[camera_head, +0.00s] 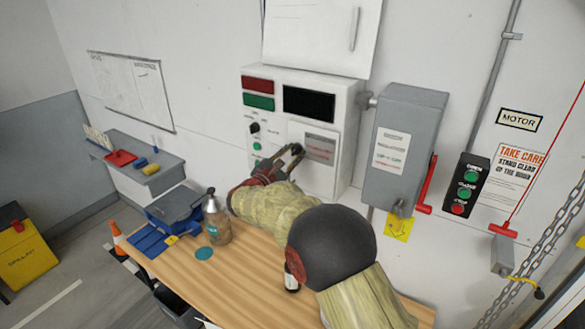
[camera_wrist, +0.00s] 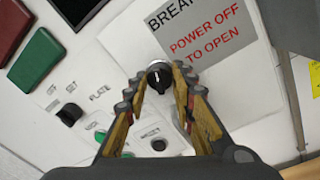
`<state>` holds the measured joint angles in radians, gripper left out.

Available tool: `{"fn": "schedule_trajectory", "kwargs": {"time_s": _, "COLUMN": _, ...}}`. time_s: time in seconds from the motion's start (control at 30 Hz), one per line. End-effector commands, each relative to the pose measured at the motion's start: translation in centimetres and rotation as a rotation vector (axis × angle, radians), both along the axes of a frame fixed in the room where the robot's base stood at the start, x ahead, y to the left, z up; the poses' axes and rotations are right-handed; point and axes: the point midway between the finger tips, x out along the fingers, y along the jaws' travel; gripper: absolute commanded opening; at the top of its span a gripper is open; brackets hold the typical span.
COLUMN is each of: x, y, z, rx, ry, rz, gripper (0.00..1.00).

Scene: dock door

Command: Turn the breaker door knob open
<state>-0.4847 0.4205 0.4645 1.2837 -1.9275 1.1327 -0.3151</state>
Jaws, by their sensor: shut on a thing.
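The breaker door knob (camera_wrist: 158,76) is a round black knob with a pale pointer mark, seen in the wrist view at the tip of my gripper (camera_wrist: 161,82). The two fingers are shut on it from either side. The breaker door (camera_wrist: 125,35) is a white panel with a grey label reading "POWER OFF TO OPEN". In the head view the breaker door (camera_head: 322,176) looks closed on the white control box (camera_head: 347,125). My gripper (camera_head: 294,152) is at the door's left edge there, and it hides the knob in that view.
A wooden bench (camera_head: 262,268) lies below, with a bottle (camera_head: 216,222) and a blue case (camera_head: 174,208). Right of the control box are a grey switch box (camera_head: 402,150) with a red lever (camera_head: 427,185). Small knobs and green buttons (camera_wrist: 100,134) sit close to my fingers.

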Motion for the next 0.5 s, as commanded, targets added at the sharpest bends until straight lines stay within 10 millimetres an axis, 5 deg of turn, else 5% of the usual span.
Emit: {"fn": "schedule_trajectory", "kwargs": {"time_s": 0.5, "x": 0.00, "y": 0.02, "z": -0.87, "rx": 0.331, "ry": -0.221, "rz": 0.001, "gripper": 0.00}}
